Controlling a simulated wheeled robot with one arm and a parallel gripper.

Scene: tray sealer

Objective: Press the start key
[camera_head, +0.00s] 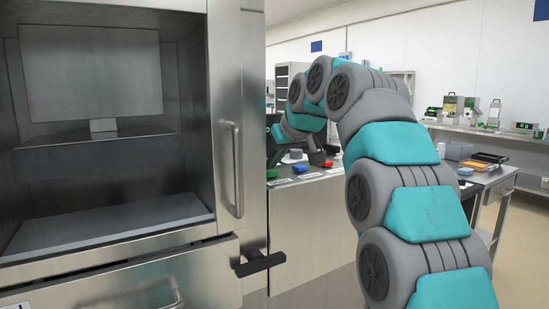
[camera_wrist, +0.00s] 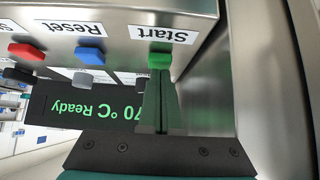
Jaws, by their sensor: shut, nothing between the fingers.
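The start key (camera_wrist: 159,60) is a small green key on a steel panel, next to a label reading "Start", shown upside down in the wrist view. In the head view the green key (camera_head: 272,174) is at the left end of a row on the machine's side panel. My gripper (camera_wrist: 160,74) is shut and empty. Its fingertips are right at the green key in the wrist view; I cannot tell whether they touch it. In the head view my arm curves over to the panel and its end is partly hidden.
A blue reset key (camera_wrist: 91,56) and a red key (camera_wrist: 26,51) sit beside the start key. A dark display (camera_wrist: 60,110) reads "70 °C Ready". In the head view, a steel cabinet with a door handle (camera_head: 234,168) stands at the left.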

